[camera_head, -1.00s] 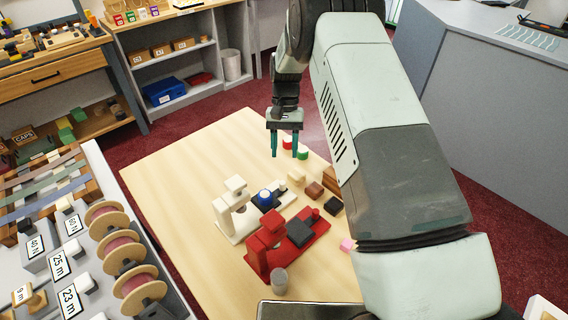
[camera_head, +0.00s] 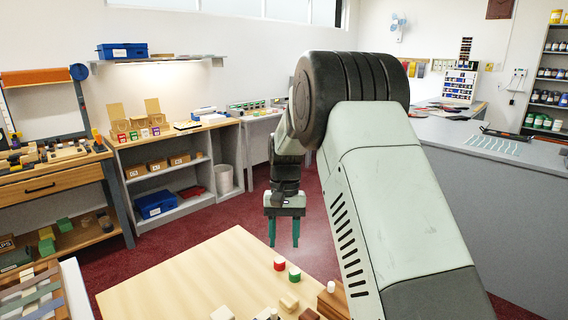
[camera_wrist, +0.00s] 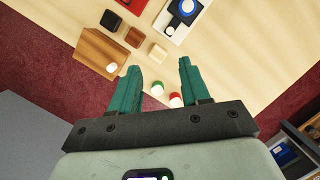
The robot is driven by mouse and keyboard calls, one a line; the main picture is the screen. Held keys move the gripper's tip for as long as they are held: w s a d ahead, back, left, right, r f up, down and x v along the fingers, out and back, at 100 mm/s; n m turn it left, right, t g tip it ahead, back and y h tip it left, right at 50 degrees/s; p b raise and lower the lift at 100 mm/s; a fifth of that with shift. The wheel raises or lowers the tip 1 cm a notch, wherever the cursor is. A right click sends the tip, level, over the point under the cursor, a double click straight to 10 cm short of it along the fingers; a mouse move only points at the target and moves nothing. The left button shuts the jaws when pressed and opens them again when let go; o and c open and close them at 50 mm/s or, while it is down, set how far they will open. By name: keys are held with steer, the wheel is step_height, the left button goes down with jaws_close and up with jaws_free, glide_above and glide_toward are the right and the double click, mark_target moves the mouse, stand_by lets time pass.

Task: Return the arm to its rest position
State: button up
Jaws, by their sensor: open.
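My gripper (camera_head: 284,232) hangs at the end of my arm in the head view, above the far part of the wooden table (camera_head: 190,268). Its two teal fingers are apart with nothing between them. In the wrist view my gripper (camera_wrist: 160,82) is also open and empty. A red and white piece (camera_head: 279,264) and a green and white piece (camera_head: 294,273) stand on the table below it. They also show in the wrist view, past the fingers.
Small blocks (camera_head: 289,302) and a brown wooden block (camera_head: 333,299) lie at the table's near right. A grey counter (camera_head: 520,215) stands at the right. Shelves (camera_head: 175,180) stand behind at the left, with red carpet between.

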steer(key=s+d+r+t, duration=0.25)
steer(key=s+r, duration=0.35)
steer(key=r, duration=0.3)
steer(key=s+d+r+t, duration=0.1)
steer(key=s+d+r, duration=0.35)
steer(key=r, duration=0.45)
steer(key=s+d+r+t, duration=0.1)
steer(key=s+d+t, duration=0.1)
steer(key=s, duration=0.8)
steer(key=s+d+r+t, duration=0.1)
steer(key=s+d+t, duration=0.1)
steer(key=s, duration=0.8)
steer(key=shift+d+r+t, duration=0.15)
steer(key=shift+r+t, duration=0.15)
steer(key=shift+t, duration=0.15)
